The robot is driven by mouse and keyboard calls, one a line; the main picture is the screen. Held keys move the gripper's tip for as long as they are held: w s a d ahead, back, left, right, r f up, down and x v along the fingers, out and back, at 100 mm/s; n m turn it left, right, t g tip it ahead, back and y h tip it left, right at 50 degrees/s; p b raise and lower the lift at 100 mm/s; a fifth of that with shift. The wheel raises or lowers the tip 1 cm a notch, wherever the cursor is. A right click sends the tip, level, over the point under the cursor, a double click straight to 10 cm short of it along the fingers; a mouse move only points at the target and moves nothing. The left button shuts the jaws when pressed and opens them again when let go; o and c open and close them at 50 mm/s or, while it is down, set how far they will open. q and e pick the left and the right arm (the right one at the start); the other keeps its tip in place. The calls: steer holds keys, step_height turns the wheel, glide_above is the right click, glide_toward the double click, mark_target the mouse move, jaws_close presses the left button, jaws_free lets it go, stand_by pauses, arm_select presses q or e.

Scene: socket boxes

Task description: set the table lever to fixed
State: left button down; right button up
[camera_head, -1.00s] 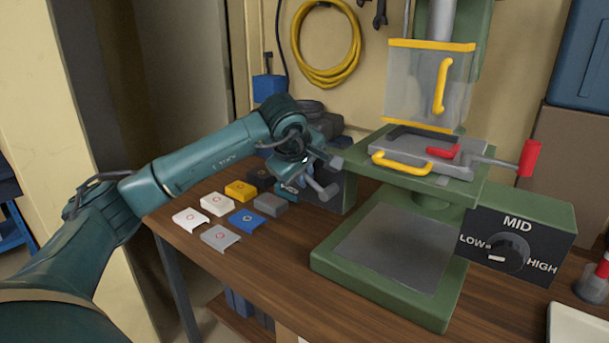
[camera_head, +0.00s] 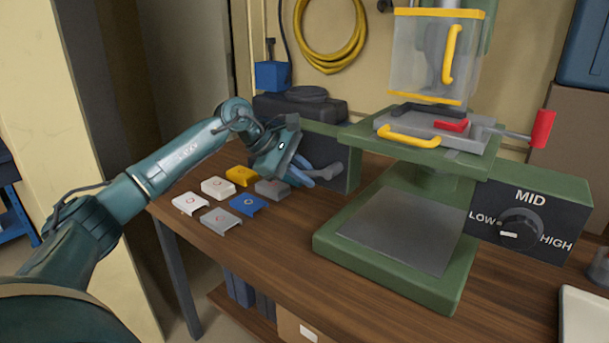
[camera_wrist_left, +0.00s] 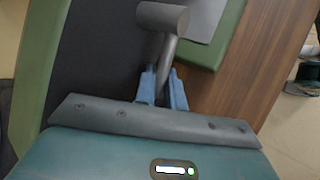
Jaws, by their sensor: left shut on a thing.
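The table lever (camera_head: 330,172) is a grey rod with a cylindrical knob on the dark front panel (camera_head: 346,172) of the green housing, left of the press. In the left wrist view its grey knob (camera_wrist_left: 162,17) and rod show beyond my fingers. My left gripper (camera_head: 308,172) is at the lever. In the left wrist view its blue fingers (camera_wrist_left: 162,88) are shut on the lever's rod, one on each side. The lever's pivot and any "fixed" marking cannot be made out. My right gripper is not in view.
Several coloured socket boxes (camera_head: 248,204) lie on the wooden table (camera_head: 285,250) below my left gripper. A MID dial (camera_head: 520,230) is farther right.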

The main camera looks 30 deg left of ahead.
arm_select(q)
steer(key=shift+d+f+n+h+b, duration=0.15)
steer(key=shift+f+n+h+b, duration=0.15)
steer(key=shift+f+h+b, duration=0.4)
steer(key=shift+r+h, duration=0.1)
steer(key=shift+h, duration=0.2)
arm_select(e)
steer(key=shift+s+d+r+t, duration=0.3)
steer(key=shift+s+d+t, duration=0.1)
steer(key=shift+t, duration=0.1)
arm_select(q)
steer(key=shift+d, duration=0.1)
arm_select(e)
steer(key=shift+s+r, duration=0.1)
arm_select(q)
steer(key=c, duration=1.8)
jaws_free()
